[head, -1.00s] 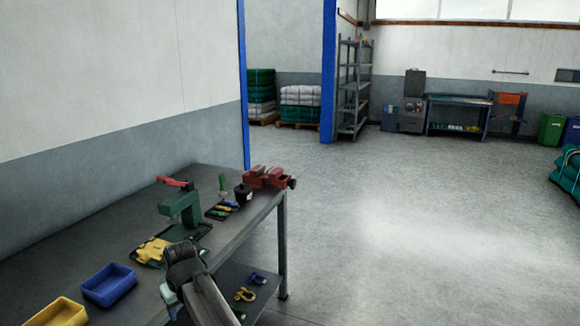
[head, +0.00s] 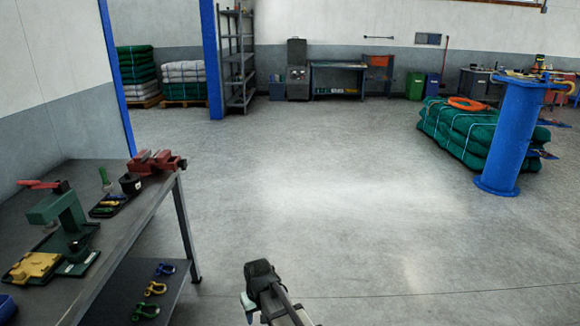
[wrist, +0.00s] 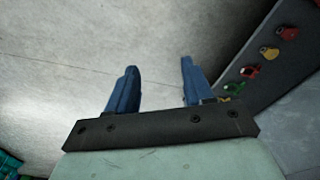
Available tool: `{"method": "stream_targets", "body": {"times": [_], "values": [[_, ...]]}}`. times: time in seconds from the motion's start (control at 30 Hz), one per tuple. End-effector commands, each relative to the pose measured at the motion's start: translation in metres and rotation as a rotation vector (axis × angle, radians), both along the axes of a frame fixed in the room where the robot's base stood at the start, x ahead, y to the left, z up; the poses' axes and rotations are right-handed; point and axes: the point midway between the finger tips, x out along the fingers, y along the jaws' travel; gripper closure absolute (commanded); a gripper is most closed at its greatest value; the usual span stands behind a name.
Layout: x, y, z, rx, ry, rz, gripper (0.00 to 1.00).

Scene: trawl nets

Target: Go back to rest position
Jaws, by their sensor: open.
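My gripper shows in the wrist view (wrist: 158,90) with its two blue fingers apart and nothing between them. Grey floor lies beneath the fingers. In the head view my arm reaches in from the bottom edge, over open floor to the right of the workbench (head: 150,215). The fingers themselves are hidden or too small to tell there.
On the bench stand a green press (head: 62,215), a red vise (head: 156,162) and a yellow piece (head: 32,267). Coloured shackles (head: 155,288) lie on its lower shelf. A blue post (head: 512,135) and green net bundles (head: 455,135) stand at right. The middle floor is clear.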

Motion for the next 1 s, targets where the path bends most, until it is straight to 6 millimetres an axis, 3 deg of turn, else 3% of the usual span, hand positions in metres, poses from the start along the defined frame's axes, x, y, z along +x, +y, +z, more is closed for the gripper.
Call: {"method": "stream_targets", "body": {"times": [0.03, 0.2, 0.5, 0.9, 1.0], "values": [[-0.003, -0.025, -0.008, -0.004, 0.009, -0.037, 0.48], [-0.010, -0.094, -0.031, -0.016, 0.030, -0.149, 0.48], [-0.040, -0.199, -0.064, -0.031, 0.067, -0.335, 0.48], [-0.080, -0.275, -0.088, -0.041, 0.102, -0.488, 0.48], [-0.089, -0.271, -0.104, -0.049, 0.133, -0.480, 0.48]]}}
